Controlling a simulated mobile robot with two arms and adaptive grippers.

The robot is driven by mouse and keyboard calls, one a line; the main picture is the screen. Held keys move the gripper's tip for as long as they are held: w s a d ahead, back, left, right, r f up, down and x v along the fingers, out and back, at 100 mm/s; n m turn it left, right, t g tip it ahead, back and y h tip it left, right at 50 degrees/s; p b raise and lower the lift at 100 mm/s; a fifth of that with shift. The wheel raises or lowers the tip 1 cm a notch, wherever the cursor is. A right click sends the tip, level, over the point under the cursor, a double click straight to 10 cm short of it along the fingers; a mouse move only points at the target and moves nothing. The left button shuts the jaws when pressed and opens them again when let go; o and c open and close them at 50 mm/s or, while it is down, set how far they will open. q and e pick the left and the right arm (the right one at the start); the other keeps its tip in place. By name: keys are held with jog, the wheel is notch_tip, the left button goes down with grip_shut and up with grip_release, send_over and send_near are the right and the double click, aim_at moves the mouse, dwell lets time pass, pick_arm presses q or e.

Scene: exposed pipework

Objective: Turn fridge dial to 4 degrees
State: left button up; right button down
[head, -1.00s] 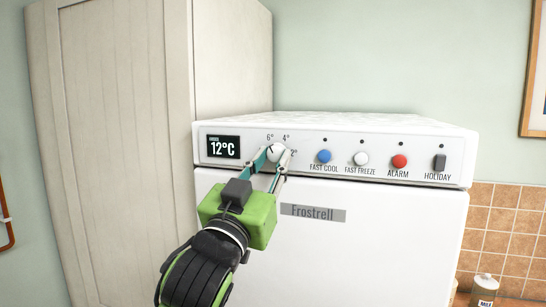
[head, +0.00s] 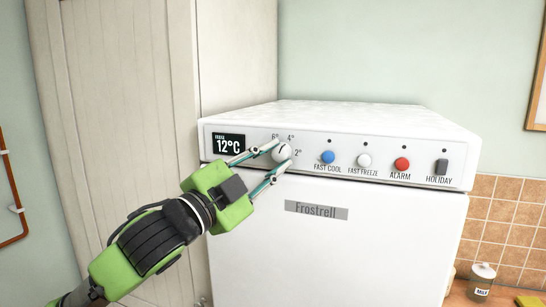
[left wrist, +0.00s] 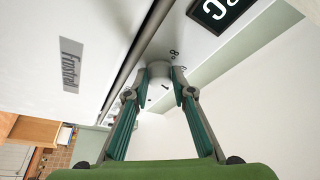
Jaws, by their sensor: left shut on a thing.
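The fridge dial (head: 281,152) is a white round knob on the front panel, with 6°, 4° and 2° marks around its upper right. A small dark line on its face seems to point up, roughly toward 4°; the exact setting is hard to read. The display (head: 229,145) reads 12°C. My left gripper (head: 279,156) is shut on the dial, one finger at its upper left and one at its lower right. In the left wrist view, the dial (left wrist: 158,70) sits between both fingertips. My right gripper is not in view.
Right of the dial are a blue FAST COOL button (head: 328,158), a white FAST FREEZE button (head: 364,160), a red ALARM button (head: 402,164) and a dark HOLIDAY switch (head: 441,167). A tall cabinet (head: 120,110) stands at left. A milk jar (head: 482,278) is at lower right.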

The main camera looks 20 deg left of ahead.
pick_arm(q)
jog(key=shift+m+g, duration=0.3)
jog(key=shift+m, duration=0.5)
jog(key=o, duration=1.1)
jog(key=v, duration=0.7)
jog(key=shift+s+a, duration=0.2)
